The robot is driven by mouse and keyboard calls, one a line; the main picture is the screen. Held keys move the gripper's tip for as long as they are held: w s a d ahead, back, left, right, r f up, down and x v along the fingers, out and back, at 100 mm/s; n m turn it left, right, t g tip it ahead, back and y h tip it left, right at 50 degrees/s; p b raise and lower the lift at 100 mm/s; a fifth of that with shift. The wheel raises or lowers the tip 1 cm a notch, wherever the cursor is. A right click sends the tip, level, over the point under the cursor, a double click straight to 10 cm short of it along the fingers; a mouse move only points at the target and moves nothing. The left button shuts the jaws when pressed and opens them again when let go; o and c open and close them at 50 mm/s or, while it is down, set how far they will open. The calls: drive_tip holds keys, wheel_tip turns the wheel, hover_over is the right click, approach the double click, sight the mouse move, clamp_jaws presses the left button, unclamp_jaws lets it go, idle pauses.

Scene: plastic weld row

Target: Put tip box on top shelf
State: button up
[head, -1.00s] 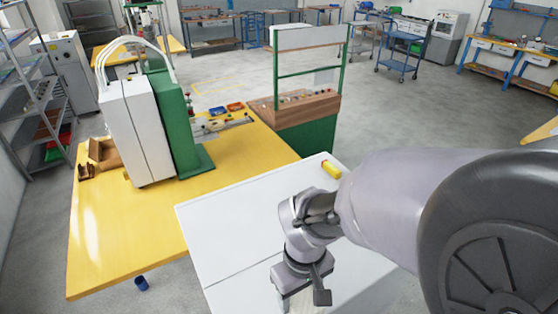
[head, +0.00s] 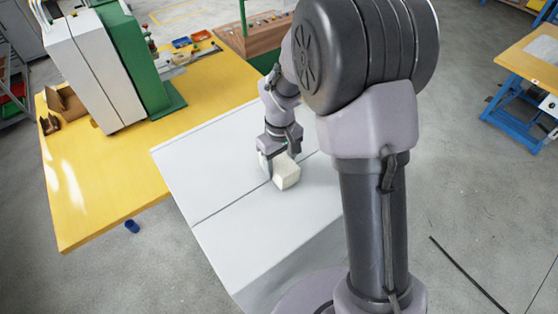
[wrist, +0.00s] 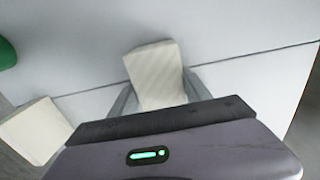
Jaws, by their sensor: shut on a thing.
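A cream-white tip box (head: 287,174) is between the fingers of my gripper (head: 276,170), at the seam of the white worktop (head: 215,170). The gripper is shut on it, pointing down. In the wrist view the box (wrist: 157,75) sits tilted between the two grey fingers, its lower end hidden by the gripper body. I cannot tell whether it touches the worktop. A second, similar pale box (wrist: 35,130) lies at the left of the wrist view, apart from the gripper. I cannot make it out in the head view. No top shelf is clearly recognisable.
A yellow table (head: 105,185) with a white-and-green machine (head: 95,75) adjoins the worktop at the left. A blue cylinder (head: 132,226) is on the floor. A yellow-topped blue bench (head: 530,60) stands at the right. Open floor lies between; a dark cable (head: 465,272) crosses it.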

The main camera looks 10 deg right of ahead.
drive_tip(key=shift+w+f, duration=0.15)
drive_tip(key=shift+s+f, duration=0.1)
drive_tip(key=shift+s, duration=0.1)
drive_tip(key=o, duration=1.5)
